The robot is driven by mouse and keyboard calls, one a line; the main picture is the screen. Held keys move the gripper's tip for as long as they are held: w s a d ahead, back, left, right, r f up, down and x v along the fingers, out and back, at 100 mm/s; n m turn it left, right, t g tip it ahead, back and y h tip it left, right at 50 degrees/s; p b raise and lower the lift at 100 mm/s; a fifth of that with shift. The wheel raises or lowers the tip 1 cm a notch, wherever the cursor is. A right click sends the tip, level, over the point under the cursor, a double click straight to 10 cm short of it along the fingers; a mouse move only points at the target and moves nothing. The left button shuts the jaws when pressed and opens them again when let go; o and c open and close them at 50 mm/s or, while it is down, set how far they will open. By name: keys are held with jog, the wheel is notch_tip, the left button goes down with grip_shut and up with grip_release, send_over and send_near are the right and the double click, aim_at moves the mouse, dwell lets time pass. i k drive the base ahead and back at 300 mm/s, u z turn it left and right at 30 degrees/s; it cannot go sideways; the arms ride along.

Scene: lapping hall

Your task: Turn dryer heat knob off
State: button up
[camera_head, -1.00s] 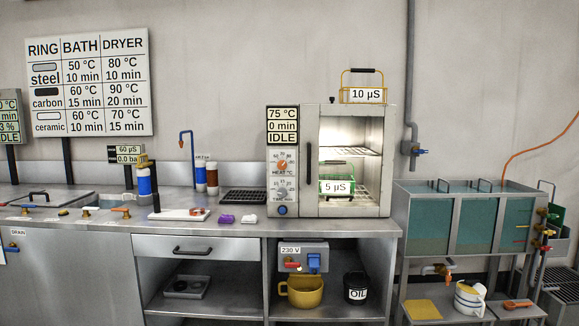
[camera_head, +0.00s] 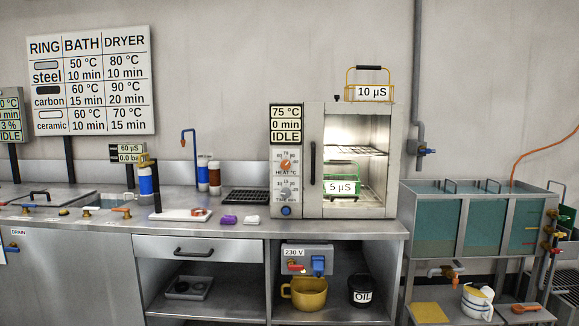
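The dryer (camera_head: 396,150) stands on the steel counter, right of centre, with its chamber lit behind a glazed front. Its display (camera_head: 286,124) reads 75 °C, 0 min, IDLE. The heat knob (camera_head: 286,166) is orange-red and sits under the display, with a numbered dial around it; its exact setting is too small to read. Below it are a grey time knob (camera_head: 286,193) and a blue button (camera_head: 286,211). A green-framed basket (camera_head: 341,170) with a 5 µS label shows in the chamber. My gripper is not in view.
A yellow wire basket (camera_head: 369,75) labelled 10 µS sits on top of the dryer. Left of the dryer are a dark rack (camera_head: 246,195), a purple piece (camera_head: 229,219) and a white piece (camera_head: 252,220). Teal tanks (camera_head: 485,226) stand at right. The counter before the knobs looks clear.

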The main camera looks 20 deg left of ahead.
aim_at(285, 164)
jog(key=u, duration=0.05)
jog(key=i, duration=1)
jog(key=z, duration=0.05)
